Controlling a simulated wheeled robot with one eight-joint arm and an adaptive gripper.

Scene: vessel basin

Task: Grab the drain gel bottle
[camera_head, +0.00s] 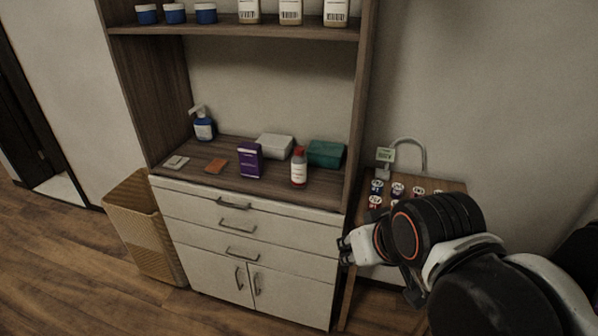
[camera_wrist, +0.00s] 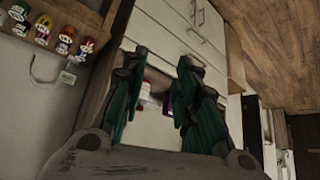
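A white bottle with a red cap (camera_head: 299,168) stands upright near the front edge of the cabinet's wooden counter (camera_head: 200,173). It looks like the drain gel bottle, but its label is too small to read. My gripper (camera_head: 344,250) is in front of the cabinet's right side in the head view, lower in the picture than the bottle and apart from it. In the wrist view my gripper (camera_wrist: 155,95) has its two dark green fingers spread with a gap between them. The bottle (camera_wrist: 146,92) shows partly in that gap, beyond the fingers.
A purple box (camera_head: 250,160) stands left of the bottle. A green box (camera_head: 325,153) and a white box (camera_head: 274,146) are behind. A shelf (camera_head: 230,31) hangs above.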

